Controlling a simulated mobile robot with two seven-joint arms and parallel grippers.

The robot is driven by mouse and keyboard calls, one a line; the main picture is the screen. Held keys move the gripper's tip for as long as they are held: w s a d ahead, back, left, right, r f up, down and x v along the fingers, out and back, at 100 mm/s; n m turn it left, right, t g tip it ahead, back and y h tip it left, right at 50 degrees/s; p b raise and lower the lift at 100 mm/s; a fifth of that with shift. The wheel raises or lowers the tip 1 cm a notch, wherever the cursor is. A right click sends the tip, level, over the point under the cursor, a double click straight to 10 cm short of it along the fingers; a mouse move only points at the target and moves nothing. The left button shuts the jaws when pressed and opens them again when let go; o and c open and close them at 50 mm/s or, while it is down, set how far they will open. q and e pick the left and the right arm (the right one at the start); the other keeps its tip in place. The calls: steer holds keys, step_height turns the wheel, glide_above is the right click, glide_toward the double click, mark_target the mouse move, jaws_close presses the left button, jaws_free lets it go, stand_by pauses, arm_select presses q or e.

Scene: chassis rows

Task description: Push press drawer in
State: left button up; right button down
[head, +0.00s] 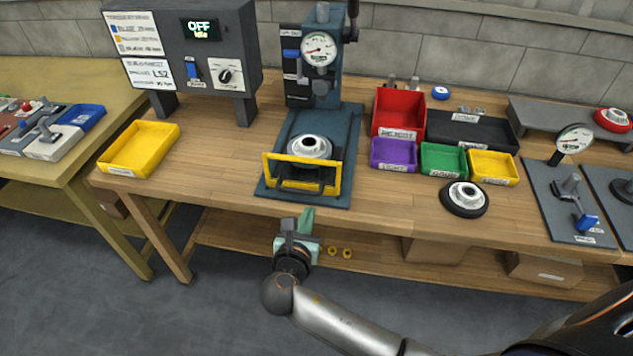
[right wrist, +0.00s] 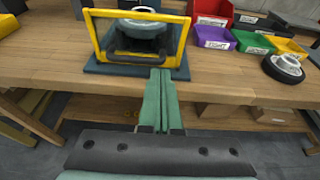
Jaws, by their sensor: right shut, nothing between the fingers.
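The press (head: 322,92) stands on a blue-grey base on the wooden bench, with a round dial on its column. Its drawer, with a yellow frame front (head: 302,178) and a dark handle, is at the front of the base. A pale round part (head: 310,147) sits behind the frame. In the right wrist view the yellow frame (right wrist: 96,40) is straight ahead, with the dark handle (right wrist: 136,58) low in it. My right gripper (head: 306,216) is shut and empty, just in front of the bench edge and apart from the drawer; its fingers (right wrist: 160,78) point toward it. My left gripper is not visible.
A yellow bin (head: 142,148) stands left of the press. Red, purple, green and yellow bins (head: 493,167) stand right, with a dark wheel-like part (head: 464,199) in front. A control box (head: 190,60) reads OFF. The bench edge lies below the drawer.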

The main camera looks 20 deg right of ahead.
glide_toward(321, 177)
steer(key=x, duration=0.5)
steer(key=shift+w+d+f, duration=0.1)
steer(key=shift+w+f, duration=0.05)
steer(key=shift+f, duration=0.05)
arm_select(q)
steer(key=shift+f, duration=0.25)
arm_select(e)
steer(key=shift+w+d, duration=0.3)
steer(key=shift+w, duration=0.15)
